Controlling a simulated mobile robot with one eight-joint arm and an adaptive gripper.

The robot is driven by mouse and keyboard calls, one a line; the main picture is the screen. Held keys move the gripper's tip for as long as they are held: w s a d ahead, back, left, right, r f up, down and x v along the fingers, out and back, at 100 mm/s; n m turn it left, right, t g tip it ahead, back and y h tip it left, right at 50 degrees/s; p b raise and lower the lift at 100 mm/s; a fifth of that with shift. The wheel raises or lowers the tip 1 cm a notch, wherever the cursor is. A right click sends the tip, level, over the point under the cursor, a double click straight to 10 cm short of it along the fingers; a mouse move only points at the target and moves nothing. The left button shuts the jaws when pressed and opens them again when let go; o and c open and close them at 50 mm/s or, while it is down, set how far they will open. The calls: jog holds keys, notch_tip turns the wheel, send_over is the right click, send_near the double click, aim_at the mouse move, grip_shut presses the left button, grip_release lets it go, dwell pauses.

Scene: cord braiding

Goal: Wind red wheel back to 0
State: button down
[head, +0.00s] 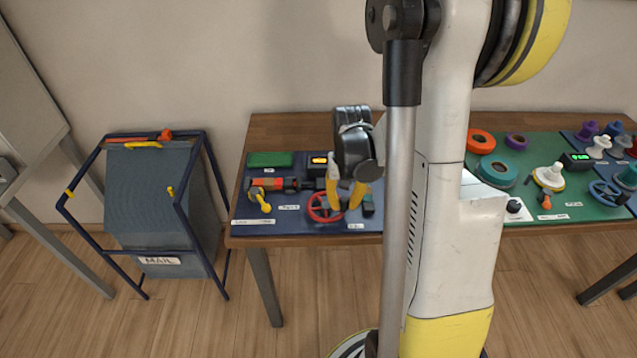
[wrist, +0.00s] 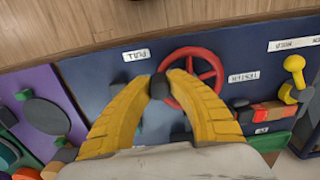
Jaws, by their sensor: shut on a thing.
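The red wheel (head: 312,207) stands on the dark blue panel at the left part of the table. In the wrist view its red rim and spokes (wrist: 191,51) show, with a black knob (wrist: 160,86) at its left edge. My gripper (head: 343,207) is over the right side of the wheel. In the wrist view its two yellow fingers (wrist: 159,88) are closed around the black knob. A small black display with an amber readout (head: 320,160) is behind the wheel. Its digits are too small to read.
A green block (head: 270,160) and a red and yellow lever device (head: 266,184) sit left of the wheel. A "PULL" label (wrist: 136,55) is near the knob. A green panel with spools (head: 550,215) is to the right. A mail bin (head: 165,200) stands left of the table.

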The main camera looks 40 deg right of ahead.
jog(key=c, duration=1.2)
grip_release()
jog(key=shift+c, duration=0.2)
jog(key=shift+r, duration=0.1)
notch_tip(320, 180, up, 12)
jog(key=shift+a, duration=0.1)
jog(key=s+a+r+n+t, duration=0.2)
jog(key=a+r+n+t, duration=0.1)
jog(key=a, duration=0.7)
jog(key=s+a+r+n+t, duration=0.3)
jog(key=a+t, duration=0.1)
jog(key=a, duration=0.6)
jog(key=shift+s+a+n, duration=0.3)
jog(key=shift+a, duration=0.1)
